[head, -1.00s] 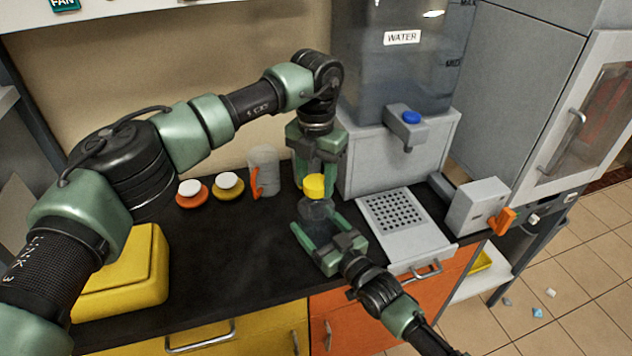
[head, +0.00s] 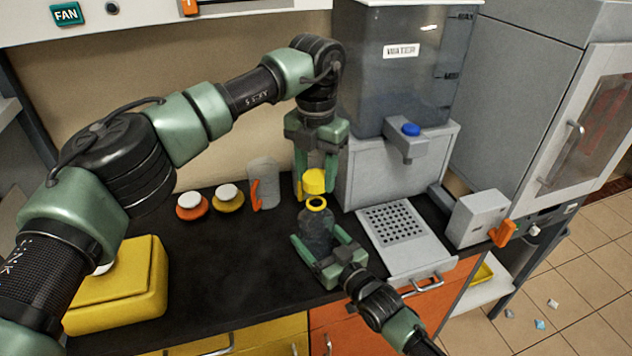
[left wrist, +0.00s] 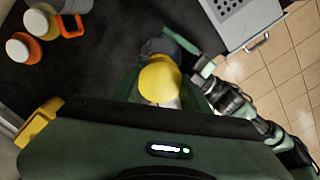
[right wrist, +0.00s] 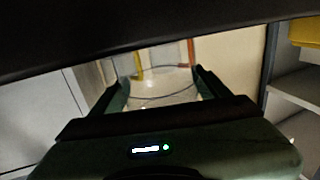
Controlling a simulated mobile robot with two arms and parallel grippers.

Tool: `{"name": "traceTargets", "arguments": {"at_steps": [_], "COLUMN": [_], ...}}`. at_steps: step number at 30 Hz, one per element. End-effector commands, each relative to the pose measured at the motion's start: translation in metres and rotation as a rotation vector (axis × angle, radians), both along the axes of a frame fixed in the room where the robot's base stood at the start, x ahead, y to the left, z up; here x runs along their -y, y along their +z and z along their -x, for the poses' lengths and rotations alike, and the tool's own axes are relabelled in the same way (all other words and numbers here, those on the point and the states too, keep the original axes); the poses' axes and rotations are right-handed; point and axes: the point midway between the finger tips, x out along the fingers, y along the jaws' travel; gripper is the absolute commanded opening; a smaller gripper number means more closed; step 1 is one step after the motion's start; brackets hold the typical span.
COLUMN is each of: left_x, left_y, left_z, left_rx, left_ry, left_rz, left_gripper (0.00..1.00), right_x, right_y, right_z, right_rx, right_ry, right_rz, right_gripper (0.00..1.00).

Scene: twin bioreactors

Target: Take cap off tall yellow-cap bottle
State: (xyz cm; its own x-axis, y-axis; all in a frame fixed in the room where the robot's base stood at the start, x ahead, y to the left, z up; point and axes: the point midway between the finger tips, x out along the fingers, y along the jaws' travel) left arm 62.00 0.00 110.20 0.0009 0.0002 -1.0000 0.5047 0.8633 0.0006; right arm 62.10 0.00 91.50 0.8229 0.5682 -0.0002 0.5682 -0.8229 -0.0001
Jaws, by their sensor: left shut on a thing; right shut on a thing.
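The yellow cap (head: 314,180) is between the fingers of my left gripper (head: 315,187), which is shut on it from above. The cap also shows in the left wrist view (left wrist: 159,80). The tall clear-grey bottle (head: 317,222) stands upright just below, its open mouth showing a yellow ring at the neck. The cap is apart from the bottle, a little above its mouth. My right gripper (head: 318,244) is shut around the bottle's body from the front. The bottle's see-through wall fills the space between the fingers in the right wrist view (right wrist: 155,88).
A water tank (head: 400,75) on a grey stand is behind right, with a perforated tray (head: 400,228) in front. A clear jug with orange handle (head: 264,183) and two white-topped items (head: 190,203) stand left. A yellow box (head: 118,285) is at front left. The dark counter (head: 230,270) between is clear.

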Motion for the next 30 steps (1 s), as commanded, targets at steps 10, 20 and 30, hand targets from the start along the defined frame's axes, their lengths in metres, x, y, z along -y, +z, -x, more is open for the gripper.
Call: {"name": "traceTargets", "arguments": {"at_steps": [10, 20, 30], "left_x": [0.0, 0.0, 0.0], "left_y": [-0.001, -0.003, -0.01], "left_z": [0.0, 0.0, 0.0], "left_rx": [-0.001, -0.001, -0.001], "left_ry": [0.0, 0.001, 0.001], "left_rz": [-0.001, -0.001, -0.001], "left_gripper": [0.0, 0.0, 0.0], "right_x": [0.0, 0.013, 0.053], "right_y": [0.0, -0.002, -0.003], "right_z": [0.0, 0.018, 0.077], "right_rx": [0.0, -0.002, -0.003], "right_ry": [0.0, -0.001, 0.0], "right_rz": [0.0, 0.0, 0.002], "right_gripper": [1.0, 1.0, 1.0]}}
